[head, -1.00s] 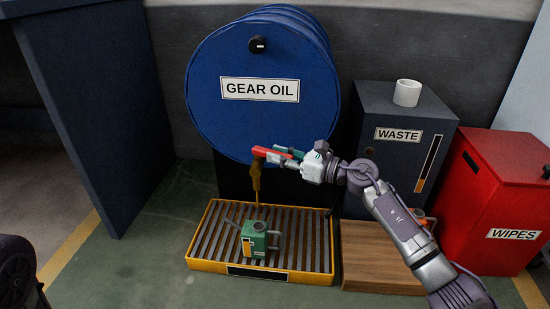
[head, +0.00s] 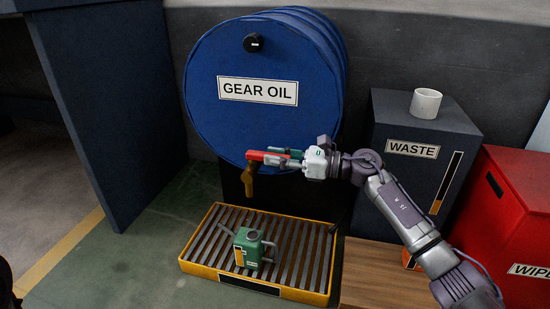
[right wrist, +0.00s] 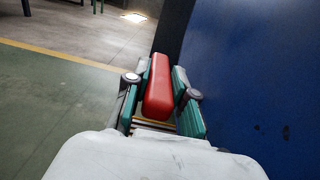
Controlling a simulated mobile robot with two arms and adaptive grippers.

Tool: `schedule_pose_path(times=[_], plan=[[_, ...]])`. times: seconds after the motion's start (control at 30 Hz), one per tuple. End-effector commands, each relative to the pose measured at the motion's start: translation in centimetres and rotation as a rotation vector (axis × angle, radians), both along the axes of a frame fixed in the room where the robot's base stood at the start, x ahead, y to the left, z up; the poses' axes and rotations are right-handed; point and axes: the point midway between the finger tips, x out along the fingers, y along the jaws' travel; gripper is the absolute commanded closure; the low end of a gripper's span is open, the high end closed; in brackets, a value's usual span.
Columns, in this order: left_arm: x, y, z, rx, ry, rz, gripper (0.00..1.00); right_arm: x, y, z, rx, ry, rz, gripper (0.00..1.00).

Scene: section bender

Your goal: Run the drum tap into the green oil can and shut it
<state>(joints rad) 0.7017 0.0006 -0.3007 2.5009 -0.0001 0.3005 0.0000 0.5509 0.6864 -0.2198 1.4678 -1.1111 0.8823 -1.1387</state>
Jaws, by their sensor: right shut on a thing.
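The blue drum (head: 215,125) labelled GEAR OIL lies on its side, with a brass tap (head: 250,183) low on its front. My right gripper (head: 292,159) is shut on the tap's red handle (head: 256,156). In the right wrist view the red handle (right wrist: 159,88) lies between the green finger pads. No oil stream shows below the spout. The green oil can (head: 247,247) stands upright on the grate below the tap, its spout to the left. My left gripper is not in view.
The yellow drip tray (head: 215,273) with slats holds the can. To the right are a wooden platform (head: 375,275), a dark WASTE bin (head: 400,180) with a white cup (head: 425,103) on top, and a red WIPES bin (head: 500,200). Green floor left of the tray is clear.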

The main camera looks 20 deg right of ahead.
Motion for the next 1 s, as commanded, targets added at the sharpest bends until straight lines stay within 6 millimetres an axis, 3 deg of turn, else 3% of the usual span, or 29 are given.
schedule_pose_path(times=[0.13,0.17,0.3,0.67,1.0], plan=[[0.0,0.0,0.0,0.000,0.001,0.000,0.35,0.1,-0.2,0.0,-0.004,0.000,-0.005,1.00],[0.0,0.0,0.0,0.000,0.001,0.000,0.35,0.1,-0.2,0.0,-0.003,0.000,-0.005,0.71],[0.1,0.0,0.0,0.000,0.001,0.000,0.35,0.1,-0.1,0.0,-0.002,0.000,-0.004,0.50],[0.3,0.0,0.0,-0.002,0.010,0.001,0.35,-0.2,-0.5,-0.1,-0.002,0.000,-0.003,0.50],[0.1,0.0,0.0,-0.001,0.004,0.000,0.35,-4.0,-5.7,-0.2,-0.003,0.004,-0.006,0.50]])
